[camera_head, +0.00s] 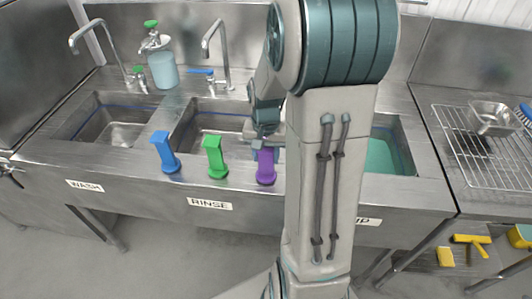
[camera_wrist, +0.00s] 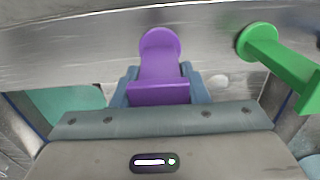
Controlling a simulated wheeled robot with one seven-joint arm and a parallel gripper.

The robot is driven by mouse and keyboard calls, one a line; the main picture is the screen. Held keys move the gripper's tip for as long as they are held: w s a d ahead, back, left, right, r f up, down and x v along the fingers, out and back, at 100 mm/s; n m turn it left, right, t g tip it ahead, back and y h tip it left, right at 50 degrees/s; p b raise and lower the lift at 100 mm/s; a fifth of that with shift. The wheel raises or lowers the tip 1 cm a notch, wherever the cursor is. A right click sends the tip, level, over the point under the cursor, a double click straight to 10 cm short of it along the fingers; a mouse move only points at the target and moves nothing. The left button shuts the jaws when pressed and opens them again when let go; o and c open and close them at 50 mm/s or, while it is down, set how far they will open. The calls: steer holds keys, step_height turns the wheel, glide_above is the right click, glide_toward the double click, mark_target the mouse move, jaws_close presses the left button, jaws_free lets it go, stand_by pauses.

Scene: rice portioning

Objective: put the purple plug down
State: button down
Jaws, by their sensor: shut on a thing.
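The purple plug (camera_head: 266,168) stands upright at the front rim of the sink unit, right of the green plug, in the head view. My gripper (camera_head: 264,146) is shut on the upper part of its handle. In the wrist view the purple plug (camera_wrist: 160,66) sits between my two fingers (camera_wrist: 158,92), its round base toward the steel rim. Whether the base touches the rim is hard to tell. My arm hides part of the sink behind it.
A green plug (camera_head: 215,158) and a blue plug (camera_head: 165,152) stand on the front rim to the left. The wash basin (camera_head: 112,122) and rinse basin (camera_head: 205,128) lie behind. A soap bottle (camera_head: 163,68) and taps stand at the back. A wire rack (camera_head: 485,150) is at right.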

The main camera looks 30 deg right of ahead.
steer(key=shift+f, duration=0.1)
steer(key=shift+f, duration=0.15)
steer(key=c, duration=0.8)
jaws_free()
steer(key=shift+c, duration=0.2)
steer(key=shift+r, duration=0.25)
step_height(320, 180, up, 11)
steer(key=shift+r+b, duration=0.1)
steer(key=shift+b, duration=0.3)
steer(key=shift+r, duration=0.3)
steer(key=shift+s+a+r, duration=0.15)
steer(key=shift+a+r, duration=0.05)
steer(key=shift+a, duration=0.05)
steer(key=s+a+n+t, duration=0.3)
steer(key=s+a+n, duration=0.4)
steer(key=s+a, duration=0.4)
steer(key=shift+s+r, duration=0.15)
steer(key=shift+s, duration=0.55)
